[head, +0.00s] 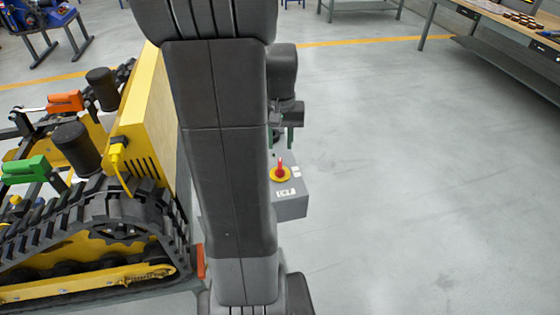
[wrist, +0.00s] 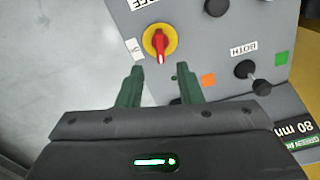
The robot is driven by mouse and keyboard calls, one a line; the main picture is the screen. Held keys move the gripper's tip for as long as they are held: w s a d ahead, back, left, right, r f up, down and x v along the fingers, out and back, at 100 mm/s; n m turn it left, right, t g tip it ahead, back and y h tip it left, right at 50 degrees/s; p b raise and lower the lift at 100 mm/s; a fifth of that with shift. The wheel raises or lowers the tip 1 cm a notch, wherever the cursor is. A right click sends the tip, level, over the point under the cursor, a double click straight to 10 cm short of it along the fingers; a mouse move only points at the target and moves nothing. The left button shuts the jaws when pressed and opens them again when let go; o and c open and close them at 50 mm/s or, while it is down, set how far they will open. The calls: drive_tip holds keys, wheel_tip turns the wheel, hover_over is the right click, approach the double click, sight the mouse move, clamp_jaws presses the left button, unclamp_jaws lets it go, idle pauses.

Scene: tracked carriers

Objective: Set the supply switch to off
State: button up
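The supply switch is a red rotary handle on a yellow disc (head: 280,174) on top of a grey box (head: 291,208). In the wrist view the switch (wrist: 159,42) lies just beyond my fingertips, with its white-marked end pointing towards my gripper. A white label (wrist: 134,48), apparently reading OFF, sits beside the disc on the left. My gripper (wrist: 159,84) is open and empty, its two green fingers apart and the switch centred ahead of the gap. In the head view my gripper (head: 281,138) is behind the switch, and my arm hides part of the box.
A yellow tracked carrier (head: 152,110) with orange and green handles stands left. A workbench (head: 500,22) is far right; floor between is clear.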

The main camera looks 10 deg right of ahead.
sight(280, 163)
wheel_tip(280, 163, down, 9)
idle(0.3)
clamp_jaws()
